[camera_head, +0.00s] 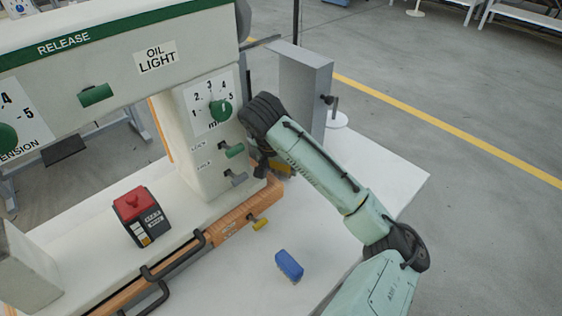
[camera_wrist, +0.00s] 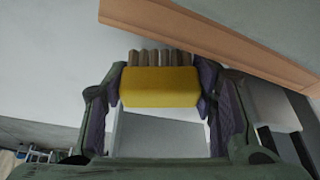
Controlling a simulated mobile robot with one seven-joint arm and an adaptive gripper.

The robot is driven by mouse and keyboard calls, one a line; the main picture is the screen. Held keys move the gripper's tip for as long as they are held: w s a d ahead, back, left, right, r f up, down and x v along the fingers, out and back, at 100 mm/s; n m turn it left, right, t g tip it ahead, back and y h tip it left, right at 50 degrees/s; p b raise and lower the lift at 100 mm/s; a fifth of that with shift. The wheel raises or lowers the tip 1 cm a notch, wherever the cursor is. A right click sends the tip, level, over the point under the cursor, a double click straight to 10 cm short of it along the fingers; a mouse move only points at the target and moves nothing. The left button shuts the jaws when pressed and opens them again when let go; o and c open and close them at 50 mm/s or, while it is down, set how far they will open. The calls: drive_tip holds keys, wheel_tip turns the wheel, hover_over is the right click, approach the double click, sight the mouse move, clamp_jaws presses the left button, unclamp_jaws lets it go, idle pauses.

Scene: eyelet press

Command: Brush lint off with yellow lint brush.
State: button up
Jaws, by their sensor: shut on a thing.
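The yellow lint brush (camera_wrist: 160,87) is held between the two finger pads of my gripper (camera_wrist: 163,92) in the wrist view. Its tan bristles (camera_wrist: 160,57) point up in that view, toward an orange-brown wooden edge. In the head view only a small bit of yellow brush (camera_head: 284,167) shows. My gripper (camera_head: 268,160) there is mostly hidden behind my arm, next to the machine's column. I cannot make out any lint in either view.
A blue brush (camera_head: 289,265) lies on the white table (camera_head: 330,230). A black box with a red top (camera_head: 140,215) sits on the machine's base. A grey box (camera_head: 303,85) stands behind my arm.

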drive_tip(key=shift+s+d+f, duration=0.2)
drive_tip(key=shift+s+d, duration=0.05)
drive_tip(key=shift+s, duration=0.5)
drive_tip(key=shift+w+a+r, duration=0.1)
drive_tip(key=shift+w+a, duration=0.55)
drive_tip(key=shift+w, duration=0.1)
drive_tip(key=shift+w+d+r, duration=0.1)
drive_tip(key=shift+w+r, duration=0.2)
drive_tip(key=shift+w, duration=0.2)
drive_tip(key=shift+w+a+f, duration=0.25)
drive_tip(key=shift+w+a, duration=0.4)
drive_tip(key=shift+w, duration=0.15)
drive_tip(key=shift+s+d+f, duration=0.25)
drive_tip(key=shift+s+d, duration=0.15)
drive_tip(key=shift+s, duration=0.25)
drive_tip(key=shift+s+d+r, duration=0.1)
drive_tip(key=shift+s+d, duration=0.15)
drive_tip(key=shift+s, duration=0.3)
drive_tip(key=shift+s+d+r, duration=0.1)
drive_tip(key=shift+s+d, duration=0.1)
drive_tip(key=shift+s, duration=0.3)
drive_tip(key=shift+s+d+f, duration=0.1)
drive_tip(key=shift+s+d, duration=0.3)
